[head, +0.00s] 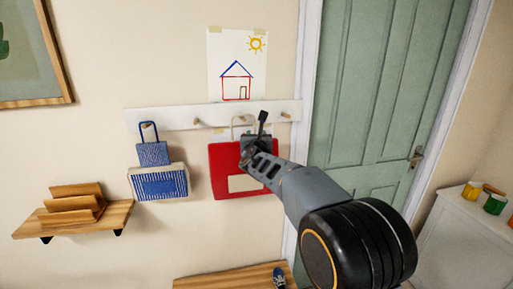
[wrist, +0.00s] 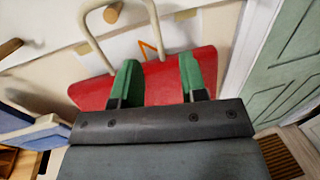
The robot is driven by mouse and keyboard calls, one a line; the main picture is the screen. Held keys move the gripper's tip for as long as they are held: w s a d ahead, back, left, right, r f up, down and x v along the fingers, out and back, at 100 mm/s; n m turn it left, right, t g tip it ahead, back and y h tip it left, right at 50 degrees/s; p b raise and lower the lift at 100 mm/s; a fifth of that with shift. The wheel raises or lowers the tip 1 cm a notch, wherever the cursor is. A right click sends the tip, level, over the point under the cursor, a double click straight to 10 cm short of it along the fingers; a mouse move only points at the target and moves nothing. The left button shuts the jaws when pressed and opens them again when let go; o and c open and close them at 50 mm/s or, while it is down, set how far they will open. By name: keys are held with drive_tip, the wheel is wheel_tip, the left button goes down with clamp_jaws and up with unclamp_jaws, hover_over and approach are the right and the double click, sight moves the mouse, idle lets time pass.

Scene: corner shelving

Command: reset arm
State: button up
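My gripper (head: 258,133) is in front of the upper right part of a red bag (head: 222,175), which hangs on the white peg rail (head: 160,117). In the wrist view my gripper (wrist: 160,78) shows two green fingertips spread apart, with nothing held between them. The red bag (wrist: 162,82) shows behind and between the fingers; I cannot tell whether they touch it. The bag's cream handle (wrist: 156,30) loops up over a wooden peg (wrist: 112,12). My arm hides the bag's right part in the head view.
A blue-and-white bag (head: 158,182) hangs to the left on the rail. A wooden shelf (head: 75,216) with an organiser (head: 76,203) is at lower left. A green door (head: 385,100) stands at right, beside a white cabinet (head: 465,235) with jars. A bench (head: 230,278) with a shoe (head: 279,279) is below.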

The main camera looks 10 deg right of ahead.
drive_tip(key=s+d+f+m+g+h, duration=0.2)
drive_tip(key=s+d+f+m+g, duration=0.3)
drive_tip(key=s+m, duration=0.45)
drive_tip(key=s+d+f+m+g+h, duration=0.2)
drive_tip(key=s+d+f+m+g, duration=0.15)
drive_tip(key=s+f+m, duration=0.6)
drive_tip(key=s+a+f+m+g+y, duration=0.2)
drive_tip(key=s+a+m+y, duration=0.1)
drive_tip(key=s+m, duration=0.4)
drive_tip(key=s+a+f+m+g+y, duration=0.1)
drive_tip(key=s+a+m+g+y, duration=0.1)
drive_tip(key=s+m, duration=0.5)
drive_tip(key=s+a+y, duration=0.1)
drive_tip(key=s+y, duration=0.1)
drive_tip(key=s, duration=0.1)
drive_tip(key=shift+a+f+m+b, duration=0.3)
drive_tip(key=shift+a+f, duration=0.05)
drive_tip(key=shift+a, duration=0.05)
drive_tip(key=shift+g, duration=0.25)
